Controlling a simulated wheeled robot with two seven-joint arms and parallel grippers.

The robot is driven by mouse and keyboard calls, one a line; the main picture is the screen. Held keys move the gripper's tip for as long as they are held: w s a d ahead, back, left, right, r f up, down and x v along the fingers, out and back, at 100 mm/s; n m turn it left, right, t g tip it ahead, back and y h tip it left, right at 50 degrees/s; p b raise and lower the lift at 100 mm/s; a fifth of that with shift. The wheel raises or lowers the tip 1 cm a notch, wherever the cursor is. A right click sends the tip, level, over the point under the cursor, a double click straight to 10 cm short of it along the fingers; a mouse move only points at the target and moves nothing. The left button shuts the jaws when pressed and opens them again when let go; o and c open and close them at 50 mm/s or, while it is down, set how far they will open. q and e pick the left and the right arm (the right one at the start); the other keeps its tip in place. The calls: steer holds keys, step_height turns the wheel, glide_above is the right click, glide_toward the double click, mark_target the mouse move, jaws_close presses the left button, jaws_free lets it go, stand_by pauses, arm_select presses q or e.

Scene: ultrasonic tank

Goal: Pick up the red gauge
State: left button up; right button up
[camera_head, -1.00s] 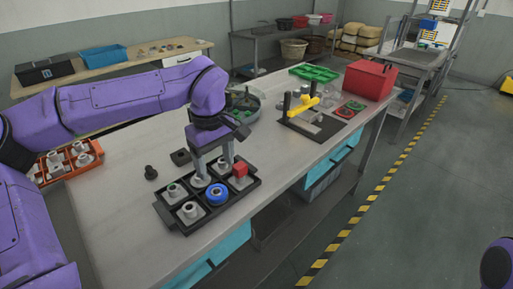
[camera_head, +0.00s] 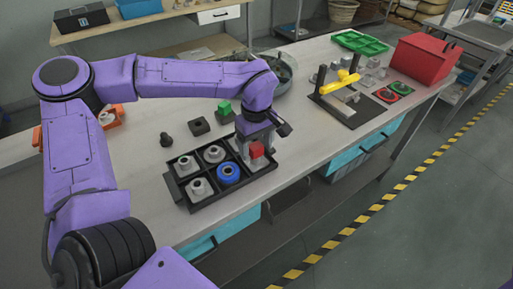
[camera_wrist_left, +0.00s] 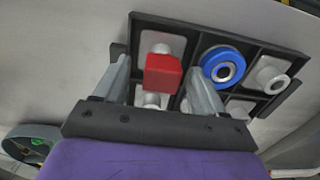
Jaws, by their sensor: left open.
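The red gauge (camera_head: 257,151), a small red block on a light metal part, stands in the right end compartment of a black divided tray (camera_head: 236,192). It also shows in the left wrist view (camera_wrist_left: 162,72). My left gripper (camera_head: 254,146) is over that compartment, pointing down. In the left wrist view its open fingers (camera_wrist_left: 160,80) stand on either side of the red gauge, with visible gaps. The gripper partly hides the gauge's back in the head view. My right gripper is not in view.
The tray also holds a blue ring (camera_head: 229,173) and several grey flanged parts. A green block (camera_head: 224,107), a dark square piece (camera_head: 199,126) and a dark knob (camera_head: 166,140) are behind it. A fixture with a yellow handle (camera_head: 347,79) and a red box (camera_head: 424,60) stand right.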

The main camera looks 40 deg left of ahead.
arm_select(q)
steer(key=shift+s+f, duration=0.1)
steer(key=shift+f, duration=0.3)
steer(key=c, duration=1.1)
steer(key=shift+r, duration=0.1)
